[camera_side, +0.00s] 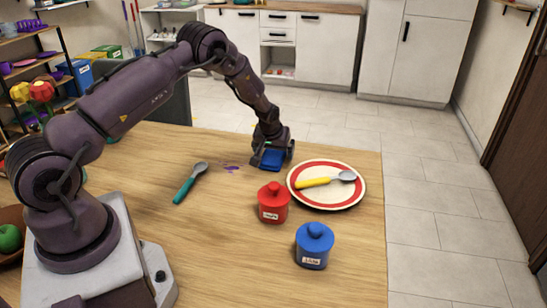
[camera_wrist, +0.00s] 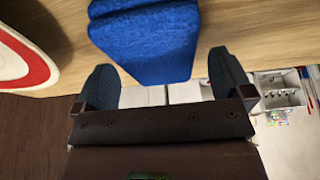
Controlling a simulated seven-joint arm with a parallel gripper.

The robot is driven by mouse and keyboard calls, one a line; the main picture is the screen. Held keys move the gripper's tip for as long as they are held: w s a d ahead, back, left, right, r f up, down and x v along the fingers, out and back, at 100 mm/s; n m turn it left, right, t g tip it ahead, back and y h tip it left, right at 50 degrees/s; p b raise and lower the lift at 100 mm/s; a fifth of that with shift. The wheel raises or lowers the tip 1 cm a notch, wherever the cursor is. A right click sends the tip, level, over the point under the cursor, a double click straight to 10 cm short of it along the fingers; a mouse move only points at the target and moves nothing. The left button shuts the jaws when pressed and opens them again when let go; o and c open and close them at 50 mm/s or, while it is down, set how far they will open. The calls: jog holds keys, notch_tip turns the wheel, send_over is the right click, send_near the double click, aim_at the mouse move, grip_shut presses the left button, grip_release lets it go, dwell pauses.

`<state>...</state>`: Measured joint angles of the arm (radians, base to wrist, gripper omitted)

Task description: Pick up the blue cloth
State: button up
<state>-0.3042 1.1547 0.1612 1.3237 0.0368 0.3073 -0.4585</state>
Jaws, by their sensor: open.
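The blue cloth (camera_side: 271,159) lies folded on the wooden table near its far edge, partly hidden by my gripper in the side view. In the wrist view the blue cloth (camera_wrist: 147,42) shows as a thick folded pad just beyond my fingers. My gripper (camera_side: 271,160) is low over the table, right at the cloth. Its two dark fingers (camera_wrist: 172,80) are spread apart, with the cloth ahead of the gap between them. I cannot tell whether the fingers touch it.
A red-rimmed plate (camera_side: 340,202) with a yellow-handled spoon (camera_side: 325,180) is close on the right. A red jar (camera_side: 273,203) and a blue jar (camera_side: 314,245) stand nearer. A teal-handled spoon (camera_side: 190,183) and a purple stain (camera_side: 232,168) are left of the cloth.

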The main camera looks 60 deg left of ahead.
jog(key=shift+f, duration=0.2)
jog(key=shift+f, duration=0.2)
dwell(0.3)
jog(key=c, duration=1)
